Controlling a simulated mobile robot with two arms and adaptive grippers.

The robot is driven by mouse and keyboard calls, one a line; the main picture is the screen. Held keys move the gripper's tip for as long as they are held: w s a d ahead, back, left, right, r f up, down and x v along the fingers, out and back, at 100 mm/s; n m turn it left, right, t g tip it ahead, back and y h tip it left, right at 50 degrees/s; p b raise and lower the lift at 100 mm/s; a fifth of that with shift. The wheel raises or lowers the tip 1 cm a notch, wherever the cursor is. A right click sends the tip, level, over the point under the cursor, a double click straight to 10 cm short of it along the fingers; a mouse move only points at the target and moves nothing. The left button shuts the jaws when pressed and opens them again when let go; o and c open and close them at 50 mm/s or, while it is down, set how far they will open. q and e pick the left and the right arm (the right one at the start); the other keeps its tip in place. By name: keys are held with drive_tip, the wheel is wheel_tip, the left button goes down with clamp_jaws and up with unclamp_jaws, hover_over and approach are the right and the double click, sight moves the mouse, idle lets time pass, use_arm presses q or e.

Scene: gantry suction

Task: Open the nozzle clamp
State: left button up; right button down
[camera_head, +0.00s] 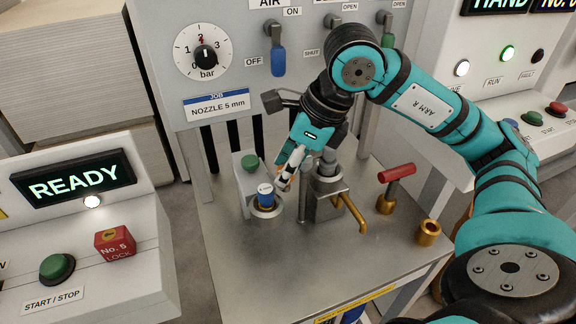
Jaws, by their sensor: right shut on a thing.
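My right gripper (287,174) reaches down over the metal bench, shut on a small part largely hidden by its fingers; I cannot tell which part. Just left of the fingertips a blue-topped nozzle (266,194) stands upright in a round metal holder. Right of the fingers is a grey metal block (325,187) with a cylinder on top and a bent brass lever (352,216) pointing down to the front right. This looks like the nozzle clamp, but I cannot tell whether it is open. My left gripper is not in view.
A red-handled brass piece (396,178) and a brass socket (428,233) stand on the right of the bench (270,268). A green-knobbed grey post (245,185) stands close behind the nozzle. The bench's front left is clear. The left display (75,178) reads READY.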

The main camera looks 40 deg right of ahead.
drive_tip(key=shift+r, duration=0.1)
idle(0.3)
drive_tip(key=c, duration=1)
unclamp_jaws()
